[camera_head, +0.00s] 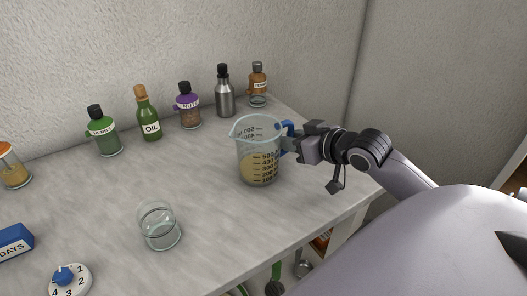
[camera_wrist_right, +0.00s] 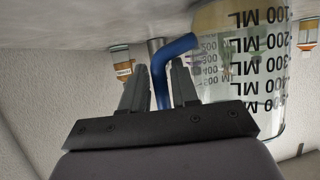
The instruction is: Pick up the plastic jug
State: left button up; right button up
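The plastic jug (camera_head: 257,150) is clear, with black measuring marks, a yellowish content low inside and a blue handle (camera_head: 287,131) on its right side. It stands upright on the grey counter. My right gripper (camera_head: 294,142) is at the handle. In the right wrist view the jug (camera_wrist_right: 243,75) shows upside down, and the blue handle (camera_wrist_right: 160,72) passes between the two close-set fingers of my right gripper (camera_wrist_right: 158,85), which look shut on it. The finger contact is partly hard to see. My left gripper is not in view.
A small empty glass (camera_head: 160,226) stands left of the jug. Several bottles, including the oil bottle (camera_head: 148,114) and a steel flask (camera_head: 224,92), line the wall behind. A white timer dial (camera_head: 70,280) and a blue box (camera_head: 12,243) lie at the left. The counter's front edge is close.

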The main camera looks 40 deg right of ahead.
jog(key=shift+x, duration=1)
jog(key=shift+c, duration=0.3)
grip_shut()
jog(key=shift+r, duration=0.2)
